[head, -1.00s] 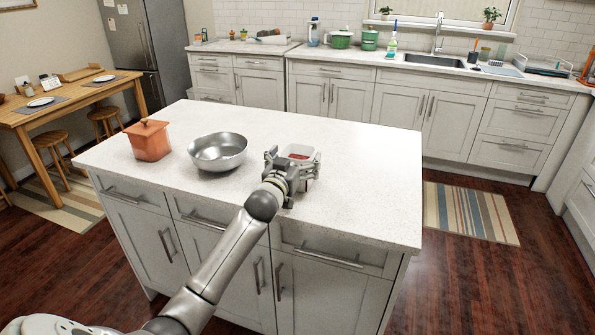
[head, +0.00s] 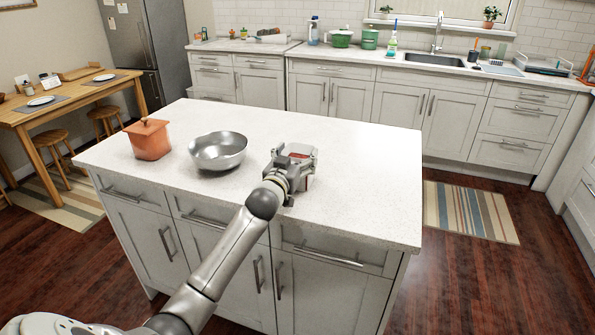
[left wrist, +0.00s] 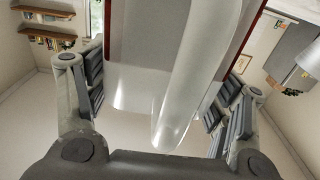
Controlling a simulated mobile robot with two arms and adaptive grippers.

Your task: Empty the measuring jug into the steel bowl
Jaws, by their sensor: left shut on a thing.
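The steel bowl (head: 218,152) stands upright on the island top, and the part of its inside that shows looks bare. My left gripper (head: 291,162) is right of the bowl, shut on the measuring jug (head: 310,182). The gripper hides most of the jug in the head view; a little red and pale wall show. In the left wrist view the pale jug with its handle (left wrist: 182,75) and red edges fills the space between the fingers of the left gripper (left wrist: 155,100). The jug's contents are mostly hidden. My right gripper is not in view.
An orange lidded pot (head: 148,140) stands left of the bowl on the white island top (head: 365,180). The island's right part and the strip behind the bowl are clear. The back counter with its sink (head: 435,60) is well away.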

